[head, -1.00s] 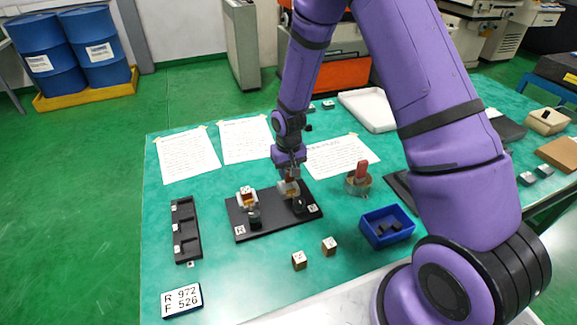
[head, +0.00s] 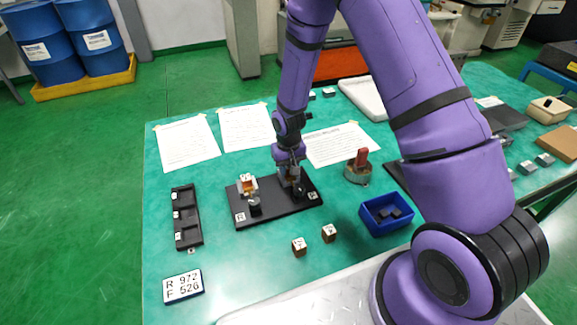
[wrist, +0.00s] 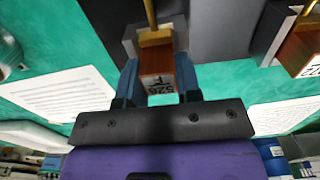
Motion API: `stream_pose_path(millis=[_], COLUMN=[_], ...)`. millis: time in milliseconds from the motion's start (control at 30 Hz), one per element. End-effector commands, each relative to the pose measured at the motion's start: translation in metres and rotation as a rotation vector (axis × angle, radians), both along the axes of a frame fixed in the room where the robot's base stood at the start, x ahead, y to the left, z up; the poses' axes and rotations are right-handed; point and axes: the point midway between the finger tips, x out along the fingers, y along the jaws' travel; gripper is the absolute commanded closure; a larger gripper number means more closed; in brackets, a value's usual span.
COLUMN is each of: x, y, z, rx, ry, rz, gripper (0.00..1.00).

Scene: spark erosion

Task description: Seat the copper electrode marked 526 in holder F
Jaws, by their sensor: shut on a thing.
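A copper electrode (wrist: 157,62) marked 526 is between the fingers of my gripper (wrist: 160,90) in the wrist view. My gripper is shut on it. In the head view, my gripper (head: 289,172) is low over the right end of a black base plate (head: 272,207), where the tag reads F (head: 313,196). Holder F (wrist: 130,38) shows as a grey block around the electrode's far end. I cannot tell how deep the electrode sits. The other holder, tagged R (head: 240,217), carries another copper electrode (head: 247,183), also in the wrist view (wrist: 303,48).
Two small marked blocks (head: 299,247) (head: 329,232) lie before the plate. A black rack (head: 186,217) and a card (head: 183,287) reading R 972, F 526 are left.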

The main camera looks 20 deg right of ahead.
Motion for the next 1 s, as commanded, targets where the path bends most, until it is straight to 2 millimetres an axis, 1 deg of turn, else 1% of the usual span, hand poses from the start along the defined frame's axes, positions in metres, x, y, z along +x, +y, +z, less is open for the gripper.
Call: stream_pose_path(millis=[533,567,600,667,700,1000], x=[0.0001,0.0001,0.0002,0.0001,0.0001,0.0000], y=[0.0000,0.0000,0.0000,0.0000,0.0000,-0.0001], z=[-0.0028,-0.0029,-0.0028,-0.0028,-0.0028,-0.0011], rx=[0.000,0.000,0.000,0.000,0.000,0.000], ry=[0.000,0.000,-0.001,0.000,0.000,0.000], rz=[0.000,0.000,0.000,0.000,0.000,0.000], gripper=[1.00,0.66,0.57,0.43,0.39,0.39])
